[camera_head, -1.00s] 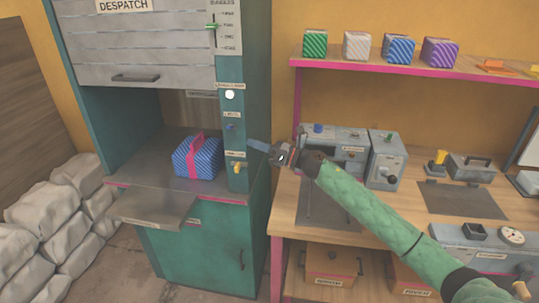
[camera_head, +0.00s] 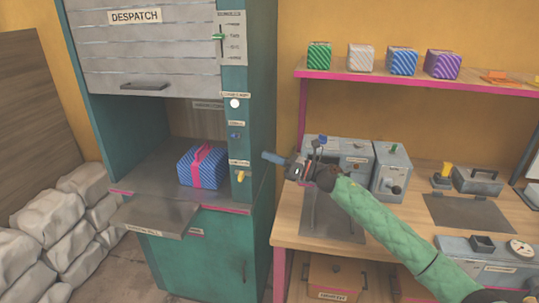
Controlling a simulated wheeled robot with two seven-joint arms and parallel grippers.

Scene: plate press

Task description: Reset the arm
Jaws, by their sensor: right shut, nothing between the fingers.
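My right arm reaches in from the lower right in a green padded sleeve. Its gripper (camera_head: 272,158) is shut and empty, just right of the teal despatch cabinet's control column (camera_head: 237,135). A gap shows between the fingertips and the yellow lever (camera_head: 240,176) and blue knob (camera_head: 235,136) on that column. A blue striped parcel with a pink ribbon (camera_head: 186,170) sits inside the open bay of the despatch cabinet. My left gripper is not in view.
The cabinet's grey shutter (camera_head: 150,75) is raised, and a metal flap (camera_head: 155,218) juts out in front. Grey machines (camera_head: 391,172) stand on the wooden workbench (camera_head: 290,236) behind my arm. A pink-edged shelf (camera_head: 400,81) holds several patterned boxes. Pale sacks (camera_head: 60,215) are stacked at left.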

